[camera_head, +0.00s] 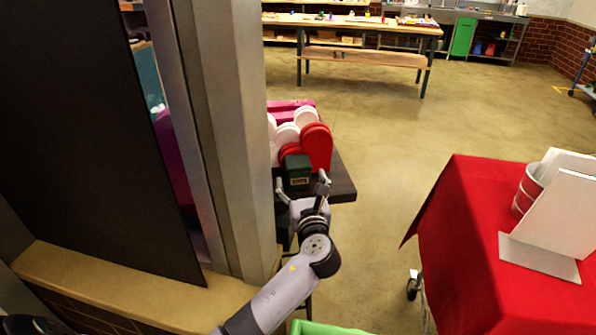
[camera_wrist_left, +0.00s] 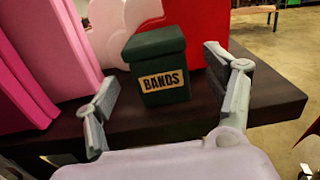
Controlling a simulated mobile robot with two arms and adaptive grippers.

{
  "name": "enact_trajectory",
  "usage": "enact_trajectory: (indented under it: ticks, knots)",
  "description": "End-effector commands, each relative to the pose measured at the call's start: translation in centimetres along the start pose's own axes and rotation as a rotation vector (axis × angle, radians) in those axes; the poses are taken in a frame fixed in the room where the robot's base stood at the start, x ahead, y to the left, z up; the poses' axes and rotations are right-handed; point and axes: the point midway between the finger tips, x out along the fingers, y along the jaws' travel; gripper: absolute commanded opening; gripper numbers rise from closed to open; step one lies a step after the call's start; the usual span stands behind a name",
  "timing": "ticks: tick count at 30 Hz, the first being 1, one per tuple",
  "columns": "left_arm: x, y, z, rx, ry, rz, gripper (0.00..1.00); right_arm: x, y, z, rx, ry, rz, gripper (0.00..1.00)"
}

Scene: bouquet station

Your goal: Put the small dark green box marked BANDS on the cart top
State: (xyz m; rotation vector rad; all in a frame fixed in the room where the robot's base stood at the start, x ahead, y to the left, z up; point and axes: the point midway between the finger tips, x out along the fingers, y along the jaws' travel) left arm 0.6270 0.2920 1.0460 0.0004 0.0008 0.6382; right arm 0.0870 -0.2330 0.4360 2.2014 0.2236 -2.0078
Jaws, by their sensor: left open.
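The small dark green box marked BANDS (camera_head: 298,170) stands upright on a dark shelf (camera_head: 343,178), in front of red and white heart-like shapes. In the left wrist view the box (camera_wrist_left: 157,62) faces me, its label readable. My left gripper (camera_head: 303,186) is open, its fingers pointing at the box, one to each side of its front. In the left wrist view my left gripper (camera_wrist_left: 160,78) shows a gap between each finger and the box. A wheeled cart (camera_head: 455,245) under a red cloth stands at the right. My right gripper is not in view.
A grey post (camera_head: 225,130) and dark panel (camera_head: 90,140) stand close left of my arm. On the cart are a red-and-white cup (camera_head: 527,190) and white boards (camera_head: 565,215). The cart's near-left top is bare. Open floor lies between shelf and cart.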

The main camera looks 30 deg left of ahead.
Motion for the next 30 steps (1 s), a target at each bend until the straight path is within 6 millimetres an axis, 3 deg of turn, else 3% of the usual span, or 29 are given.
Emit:
enact_trajectory:
  ticks: [9, 18, 30]
  knots:
    - [4.4, 0.0, 0.2, 0.002, -0.002, 0.002, 0.77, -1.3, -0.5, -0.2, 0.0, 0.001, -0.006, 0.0]
    - [5.0, 0.0, 0.1, 0.0, -0.001, 0.0, 0.77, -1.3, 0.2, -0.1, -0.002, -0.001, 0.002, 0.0]
    - [4.9, 0.0, 0.1, 0.0, -0.001, 0.0, 0.51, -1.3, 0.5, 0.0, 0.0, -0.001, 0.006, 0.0]
